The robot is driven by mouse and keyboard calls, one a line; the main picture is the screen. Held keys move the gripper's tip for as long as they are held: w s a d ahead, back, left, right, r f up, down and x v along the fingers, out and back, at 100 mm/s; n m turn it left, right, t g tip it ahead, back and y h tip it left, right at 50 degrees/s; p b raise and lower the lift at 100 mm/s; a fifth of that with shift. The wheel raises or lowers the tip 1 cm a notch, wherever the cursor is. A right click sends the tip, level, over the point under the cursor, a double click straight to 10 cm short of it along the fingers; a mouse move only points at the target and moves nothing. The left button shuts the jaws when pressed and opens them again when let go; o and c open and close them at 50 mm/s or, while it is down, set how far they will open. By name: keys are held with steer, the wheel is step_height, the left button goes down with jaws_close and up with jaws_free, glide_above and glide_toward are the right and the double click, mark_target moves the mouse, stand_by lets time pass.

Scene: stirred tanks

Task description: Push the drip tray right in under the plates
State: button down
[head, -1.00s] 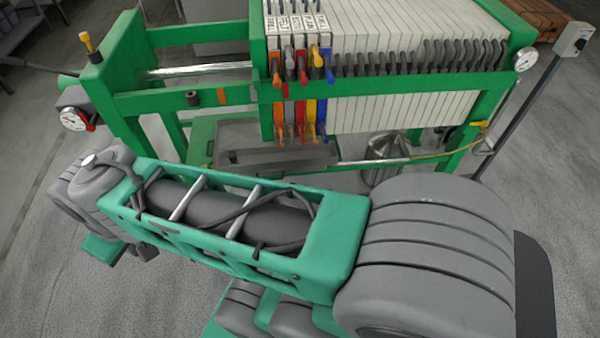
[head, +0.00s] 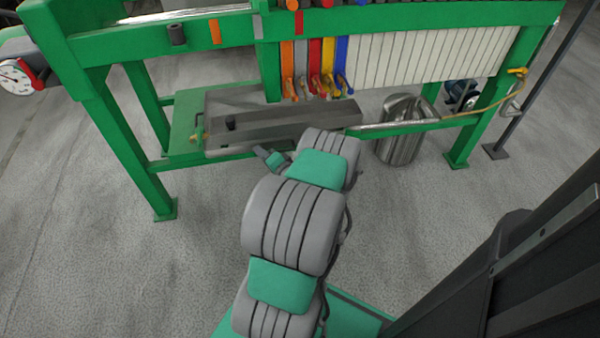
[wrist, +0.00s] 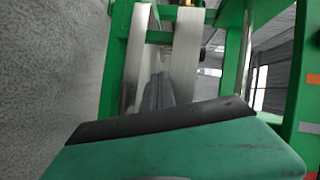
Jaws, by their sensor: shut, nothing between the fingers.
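The grey metal drip tray (head: 290,128) lies low on the green frame. Its left part sticks out to the left of the plates and its right part runs in below them. The white plates (head: 430,60) hang in a row above and to the right. My gripper (head: 264,152) is small in the head view, shut and empty, at the tray's near side; I cannot tell whether it touches. Two pale metal walls, apparently the tray's (wrist: 185,60), rise in the wrist view, behind a green part with a dark edge. My arm hides part of the tray's near side.
A shiny metal bucket (head: 402,130) stands right of the tray. Green legs (head: 120,140) and a low rail (head: 180,160) bound the press. Coloured handles (head: 318,85) hang above the tray. Open grey floor (head: 110,260) lies in front and left.

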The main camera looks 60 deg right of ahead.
steer(key=s+d+f+m+g+h+b, duration=0.1)
steer(key=s+d+f+m+g+h, duration=0.15)
steer(key=s+f+m+h, duration=0.4)
steer(key=s+d+f+m+g+h+b, duration=0.1)
steer(key=s+d+f+m+b, duration=0.15)
steer(key=s, duration=0.65)
steer(key=b+x, duration=0.1)
steer(key=x, duration=1.3)
steer(key=shift+w+d+b, duration=0.15)
steer(key=shift+w+b, duration=0.05)
steer(key=shift+b, duration=0.1)
